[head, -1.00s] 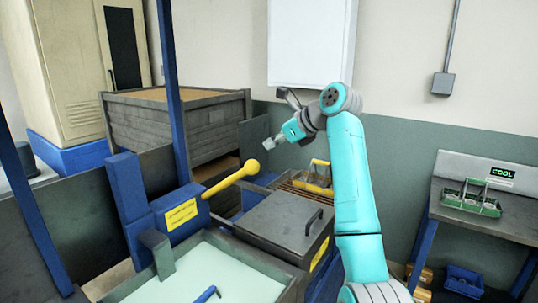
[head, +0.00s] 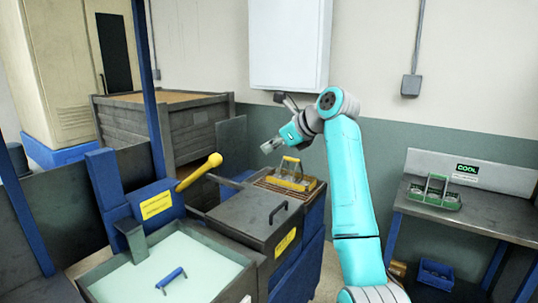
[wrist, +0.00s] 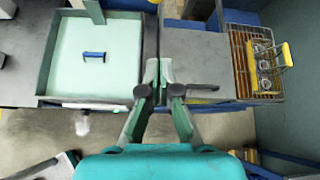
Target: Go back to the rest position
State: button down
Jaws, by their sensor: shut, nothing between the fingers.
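My gripper (head: 272,146) is at the end of my turquoise arm, raised above the machine in the head view. In the wrist view my gripper (wrist: 163,70) points down near the edge of the grey lid, its fingers together with nothing between them. It touches nothing that I can see.
A pale liquid tank (head: 130,286) with a blue handle (head: 172,278) stands front left. A grey lidded box (head: 252,214) and a rack with a yellow-handled carrier (head: 292,176) adjoin it. A yellow-tipped lever (head: 200,171) sticks up. A green carrier (head: 434,194) stands on the right bench (head: 480,222).

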jog(key=s+d+f+n+t+h, duration=0.1)
jog(key=s+d+f+n, duration=0.1)
jog(key=f, duration=1.3)
jog(key=s+d+f+n+t+h, duration=0.1)
jog(key=d+f+t, duration=0.15)
jog(key=f, duration=1.25)
jog(key=s+d+f+n+t+h, duration=0.1)
jog(key=s+d+f+n, duration=0.15)
jog(key=s+f, duration=0.7)
jog(key=s+d+f+n+h, duration=0.2)
jog(key=s+d+f, duration=0.2)
jog(key=s+f, duration=0.55)
jog(key=s+d+f+n+t+h, duration=0.1)
jog(key=s+d+f+n, duration=0.1)
jog(key=s, duration=0.6)
jog(key=s+d+f+n+h, duration=0.1)
jog(key=s+f+n, duration=0.1)
jog(key=s, duration=0.6)
jog(key=s+d+f+n+t, duration=0.1)
jog(key=s+d+f+n, duration=0.15)
jog(key=s, duration=0.55)
jog(key=s+d+r+n+t+h, duration=0.1)
jog(key=s+r+n, duration=0.3)
jog(key=s+r, duration=0.3)
jog(key=s+d+r+n, duration=0.1)
jog(key=s+r+n, duration=0.4)
jog(key=s, duration=1.1)
jog(key=shift+s+r+t+h, duration=0.35)
jog(key=shift+r+h, duration=0.05)
jog(key=shift+r, duration=1.35)
